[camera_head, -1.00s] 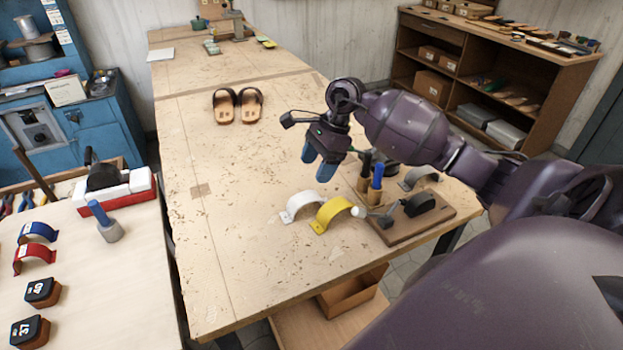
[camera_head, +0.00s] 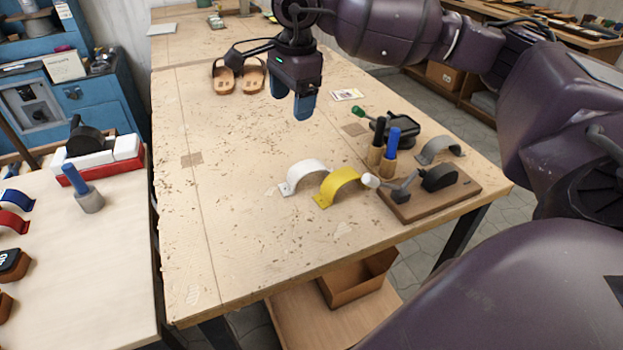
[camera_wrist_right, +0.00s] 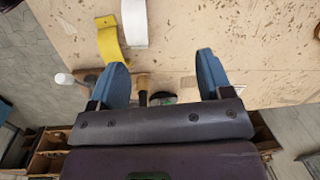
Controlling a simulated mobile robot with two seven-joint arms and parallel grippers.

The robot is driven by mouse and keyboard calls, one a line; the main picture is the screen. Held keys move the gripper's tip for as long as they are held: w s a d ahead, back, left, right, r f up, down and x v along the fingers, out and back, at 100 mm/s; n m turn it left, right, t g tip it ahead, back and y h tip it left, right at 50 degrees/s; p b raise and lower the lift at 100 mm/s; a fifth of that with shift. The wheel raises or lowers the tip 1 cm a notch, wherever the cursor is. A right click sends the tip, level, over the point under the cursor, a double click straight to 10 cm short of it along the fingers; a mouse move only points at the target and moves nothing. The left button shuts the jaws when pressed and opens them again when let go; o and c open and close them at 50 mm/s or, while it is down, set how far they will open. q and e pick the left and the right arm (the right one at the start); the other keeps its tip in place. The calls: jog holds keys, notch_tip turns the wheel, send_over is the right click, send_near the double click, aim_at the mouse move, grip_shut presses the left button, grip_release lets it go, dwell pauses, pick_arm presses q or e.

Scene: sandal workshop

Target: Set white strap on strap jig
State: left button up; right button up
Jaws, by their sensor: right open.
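The white strap (camera_head: 306,172) is a curved band standing like an arch on the wooden table, left of the yellow strap (camera_head: 341,183). In the right wrist view the white strap (camera_wrist_right: 134,24) is beyond the fingers, at the top. What looks like the strap jig (camera_head: 438,200), a brown board with a black rounded form and a white-knobbed lever, is at the table's right front. My right gripper (camera_head: 292,98) is open and empty above the table, behind the white strap in the head view; both blue fingers (camera_wrist_right: 163,78) show apart in the wrist view. My left gripper is out of view.
Blue-handled (camera_head: 391,145) and black-handled tools stand behind the jig, near a grey strap (camera_head: 440,148). Sandals (camera_head: 238,77) lie farther back. A side table (camera_head: 95,270) at left holds other straps and blocks. The table's left-middle is clear.

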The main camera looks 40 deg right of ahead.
aim_at(307, 166)
jog(key=s+f, duration=0.1)
jog(key=f, duration=0.3)
jog(key=s+f+m+g, duration=0.1)
jog(key=f, duration=0.4)
jog(key=s+d+f+m, duration=0.1)
jog(key=f, duration=0.3)
jog(key=shift+f, duration=0.2)
jog(key=shift+a, duration=0.1)
jog(key=shift+c, duration=0.4)
jog(key=c, duration=1)
jog(key=shift+r, duration=0.15)
